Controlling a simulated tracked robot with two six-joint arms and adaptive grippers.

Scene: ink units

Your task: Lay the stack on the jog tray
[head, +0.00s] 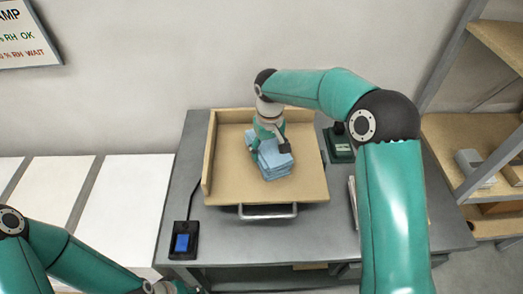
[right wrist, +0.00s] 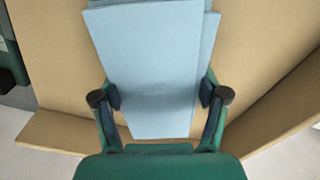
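The stack (head: 276,167) is a pile of light blue sheets, slightly uneven at the edges. It is over the floor of the tan jog tray (head: 230,180), near its middle; whether it touches the floor I cannot tell. My right gripper (head: 270,145) reaches down onto the stack from behind. In the right wrist view the stack (right wrist: 150,65) sits between the two fingers of the right gripper (right wrist: 160,95), with a dark pad against each side edge. My left gripper (head: 172,287) is only partly in view at the bottom edge, its fingers not clear.
The tray has raised walls at left and back and stands on a grey table (head: 185,215) behind a metal handle (head: 267,212). Shelves (head: 470,135) stand farther right.

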